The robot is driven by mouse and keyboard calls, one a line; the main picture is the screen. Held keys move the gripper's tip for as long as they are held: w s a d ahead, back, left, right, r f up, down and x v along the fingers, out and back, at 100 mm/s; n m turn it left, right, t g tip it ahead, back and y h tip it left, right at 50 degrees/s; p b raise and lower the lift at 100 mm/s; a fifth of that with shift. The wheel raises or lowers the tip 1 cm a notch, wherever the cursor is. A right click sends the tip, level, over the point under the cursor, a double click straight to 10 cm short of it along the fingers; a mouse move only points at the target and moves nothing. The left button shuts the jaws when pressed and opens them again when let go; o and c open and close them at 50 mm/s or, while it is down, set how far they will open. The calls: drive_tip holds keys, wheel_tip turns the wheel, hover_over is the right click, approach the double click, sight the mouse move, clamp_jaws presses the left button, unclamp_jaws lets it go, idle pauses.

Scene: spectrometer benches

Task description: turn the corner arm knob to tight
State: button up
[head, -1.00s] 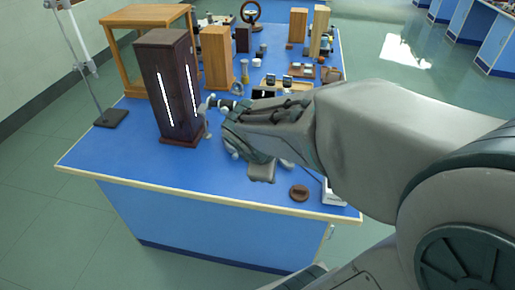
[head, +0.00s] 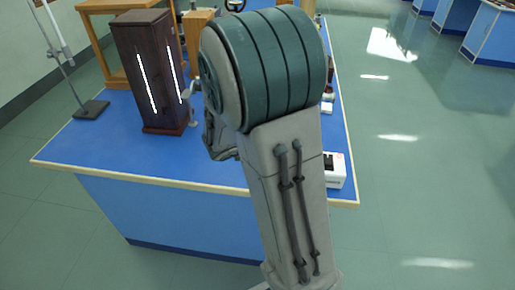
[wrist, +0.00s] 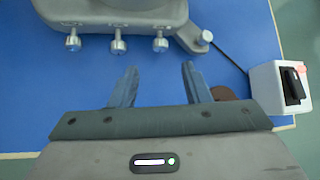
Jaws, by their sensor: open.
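In the wrist view a grey instrument base (wrist: 110,12) lies across the top. A short arm juts from its right corner and carries a small silver knob (wrist: 205,37), which I take for the corner arm knob. Its tightness cannot be told. Several similar silver knobs line the base's near edge, one of them the knob (wrist: 160,43) left of the arm. My gripper (wrist: 160,82) is open and empty. Its fingers point toward the base edge, apart from the knobs, with the corner arm knob a little beyond and right of the right fingertip. In the head view my arm hides most of the instrument.
A white box with a black switch (wrist: 282,88) stands at right; it also shows in the head view (head: 334,170). A black cable runs near it. A brown round piece (wrist: 222,93) is partly behind my right finger. A dark wooden case (head: 150,75) stands on the blue bench (head: 110,135).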

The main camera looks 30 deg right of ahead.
drive_tip(key=b+x, duration=0.1)
drive_tip(key=x, duration=0.7)
drive_tip(key=shift+w+d+f+b, duration=0.1)
drive_tip(key=shift+d+f+b, duration=0.05)
drive_tip(key=shift+b, duration=0.2)
clamp_jaws()
